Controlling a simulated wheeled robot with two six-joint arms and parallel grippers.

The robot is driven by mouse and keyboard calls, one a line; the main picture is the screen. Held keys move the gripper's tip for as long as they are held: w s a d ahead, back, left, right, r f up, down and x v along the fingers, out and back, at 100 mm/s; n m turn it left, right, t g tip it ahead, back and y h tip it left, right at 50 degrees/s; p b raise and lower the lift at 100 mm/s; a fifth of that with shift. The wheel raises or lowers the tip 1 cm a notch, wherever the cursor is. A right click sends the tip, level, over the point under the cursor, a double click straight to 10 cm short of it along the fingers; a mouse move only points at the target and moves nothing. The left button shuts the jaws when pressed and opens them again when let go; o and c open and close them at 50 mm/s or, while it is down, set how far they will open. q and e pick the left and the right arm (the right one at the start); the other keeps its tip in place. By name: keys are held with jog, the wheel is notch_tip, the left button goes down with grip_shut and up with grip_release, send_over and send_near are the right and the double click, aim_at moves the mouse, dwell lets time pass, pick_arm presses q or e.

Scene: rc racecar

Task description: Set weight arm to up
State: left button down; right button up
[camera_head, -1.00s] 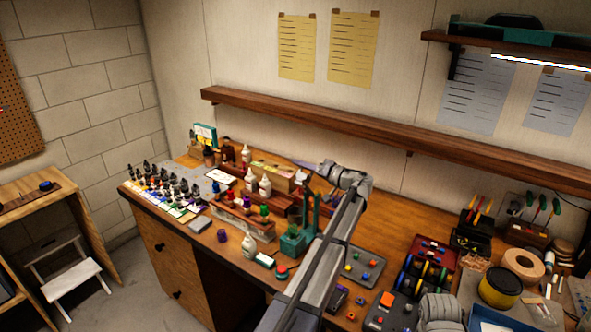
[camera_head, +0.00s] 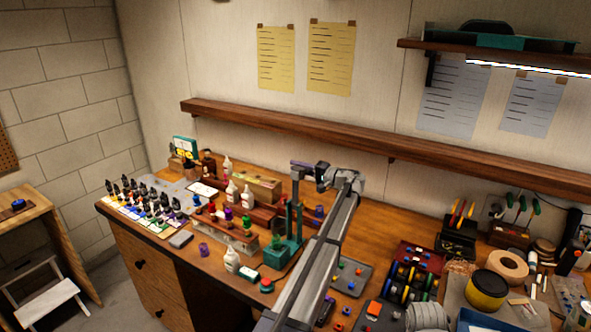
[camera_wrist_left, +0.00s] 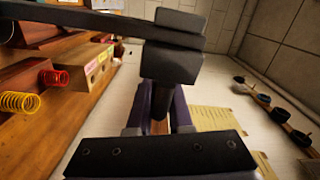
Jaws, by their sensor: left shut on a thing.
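The weight arm is a dark grey bar with a block (camera_wrist_left: 175,62), seen close up in the left wrist view. My left gripper (camera_wrist_left: 160,112) is shut on it, its two purple-grey fingers closing just below the block. In the head view, my left gripper (camera_head: 302,166) is at the top of a teal stand (camera_head: 284,252) with upright posts, on the workbench. The weight arm is too small there to separate clearly from the gripper. My right gripper is out of view.
Small bottles (camera_head: 232,260) and paint pots stand left of the teal stand. A grey tray (camera_head: 350,275) lies to its right. A long wooden shelf (camera_head: 330,140) runs along the wall behind. Yellow (camera_wrist_left: 18,102) and red coil springs show at left in the wrist view.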

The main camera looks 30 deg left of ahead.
pick_arm(q)
jog(key=shift+d+f, duration=0.1)
jog(key=shift+f, duration=0.2)
jog(key=c, duration=0.9)
grip_release()
jog(key=shift+w, duration=0.15)
jog(key=d, duration=0.7)
jog(key=shift+s+d, duration=0.35)
